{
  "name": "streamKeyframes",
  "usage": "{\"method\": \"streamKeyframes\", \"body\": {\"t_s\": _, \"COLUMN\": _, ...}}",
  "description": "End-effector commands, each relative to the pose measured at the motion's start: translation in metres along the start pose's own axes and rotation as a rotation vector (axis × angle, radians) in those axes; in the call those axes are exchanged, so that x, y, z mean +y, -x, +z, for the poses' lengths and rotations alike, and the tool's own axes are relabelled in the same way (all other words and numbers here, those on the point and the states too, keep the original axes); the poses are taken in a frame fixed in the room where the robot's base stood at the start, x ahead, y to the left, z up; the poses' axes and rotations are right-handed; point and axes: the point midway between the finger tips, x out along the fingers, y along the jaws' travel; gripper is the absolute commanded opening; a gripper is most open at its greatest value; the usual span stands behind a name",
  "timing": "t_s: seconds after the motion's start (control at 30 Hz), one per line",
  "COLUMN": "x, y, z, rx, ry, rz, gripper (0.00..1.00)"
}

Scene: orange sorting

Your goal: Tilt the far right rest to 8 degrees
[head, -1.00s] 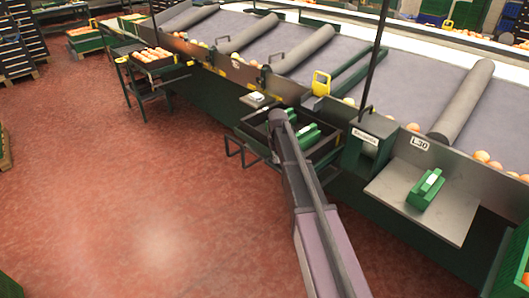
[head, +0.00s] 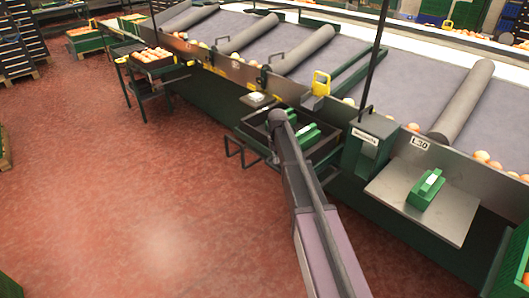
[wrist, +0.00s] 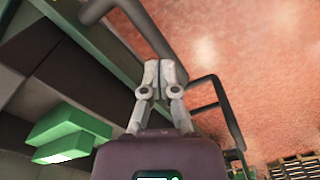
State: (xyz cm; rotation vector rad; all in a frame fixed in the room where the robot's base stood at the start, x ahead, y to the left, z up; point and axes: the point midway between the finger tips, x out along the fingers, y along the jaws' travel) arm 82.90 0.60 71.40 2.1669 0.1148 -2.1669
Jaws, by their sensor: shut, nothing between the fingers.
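My gripper (wrist: 160,78) is shut and empty in the wrist view. Its fingertips are close to a dark tube handle (wrist: 228,115) on their right; I cannot tell whether they touch. In the head view my arm hides the gripper. The middle rest (head: 328,158) holds a dark tray with green blocks (head: 308,134), and a tube handle (head: 234,150) sticks out at its front left. Further right a flat grey plate (head: 390,190) carries a green block (head: 426,190). The pictures do not settle which is the far right rest, and I cannot read its angle.
The sorting line (head: 345,115) runs along the back with oranges on its edge. A stand (head: 150,88) with a crate of oranges (head: 152,56) is at the left. A green box (head: 368,145) stands between the middle rest and the plate. The red floor (head: 130,200) is clear.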

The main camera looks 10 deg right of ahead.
Motion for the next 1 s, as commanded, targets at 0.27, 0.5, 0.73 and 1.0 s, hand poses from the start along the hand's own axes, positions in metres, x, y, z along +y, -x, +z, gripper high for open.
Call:
{"method": "streamKeyframes", "body": {"t_s": 0.27, "x": 0.0000, "y": -0.0026, "z": 0.0000, "rx": 0.000, "ry": 0.000, "rz": 0.000, "gripper": 0.00}}
{"method": "streamKeyframes", "body": {"t_s": 0.5, "x": 0.0001, "y": -0.0046, "z": 0.0000, "rx": 0.000, "ry": 0.000, "rz": 0.000, "gripper": 0.00}}
{"method": "streamKeyframes", "body": {"t_s": 0.73, "x": 0.0002, "y": -0.0066, "z": 0.0000, "rx": 0.000, "ry": 0.000, "rz": 0.000, "gripper": 0.00}}
{"method": "streamKeyframes", "body": {"t_s": 1.0, "x": 0.0003, "y": -0.0088, "z": 0.0000, "rx": 0.000, "ry": 0.000, "rz": 0.000, "gripper": 0.00}}
